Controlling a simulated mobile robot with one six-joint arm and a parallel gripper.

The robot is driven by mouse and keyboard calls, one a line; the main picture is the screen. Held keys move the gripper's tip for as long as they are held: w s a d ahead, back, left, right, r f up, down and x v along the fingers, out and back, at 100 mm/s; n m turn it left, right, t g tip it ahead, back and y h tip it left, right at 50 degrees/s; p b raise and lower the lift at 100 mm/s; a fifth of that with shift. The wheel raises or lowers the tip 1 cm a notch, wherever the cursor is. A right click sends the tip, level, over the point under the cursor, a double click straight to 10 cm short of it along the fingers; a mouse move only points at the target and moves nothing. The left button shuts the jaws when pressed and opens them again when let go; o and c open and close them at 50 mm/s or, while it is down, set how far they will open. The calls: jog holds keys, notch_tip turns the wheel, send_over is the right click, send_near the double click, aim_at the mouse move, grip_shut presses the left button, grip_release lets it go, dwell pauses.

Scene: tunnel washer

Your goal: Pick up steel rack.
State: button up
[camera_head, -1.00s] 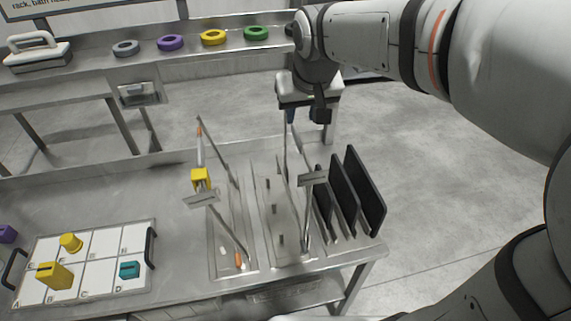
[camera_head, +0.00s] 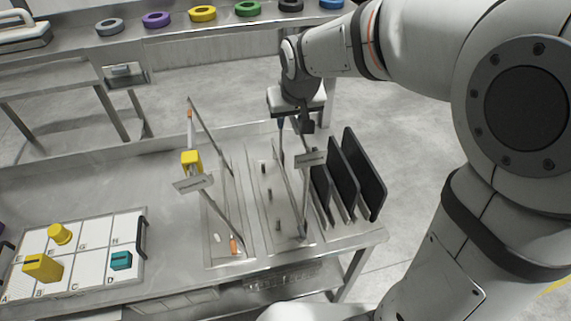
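A plain steel frame with a thin upright bar and a small label plate (camera_head: 311,160) stands at the right of the bench, over a shallow tray with several short pegs; it looks like the steel rack. My gripper (camera_head: 294,126) points down at the far end of this frame, with its fingers apart on either side of the frame's top. I cannot tell whether they touch it. A second frame with orange ends, a yellow block (camera_head: 192,162) and its own label plate (camera_head: 193,183) stands to the left.
Several dark upright plates (camera_head: 343,178) stand close to the right of the steel frame. A white lettered board (camera_head: 90,262) with yellow and teal pieces lies on the left of the bench. A back shelf holds coloured rings (camera_head: 202,14). Bare bench lies between board and frames.

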jog(key=shift+f, duration=0.2)
jog(key=shift+c, duration=0.5)
grip_shut()
dwell(0.7)
jog(key=shift+w+r, duration=0.15)
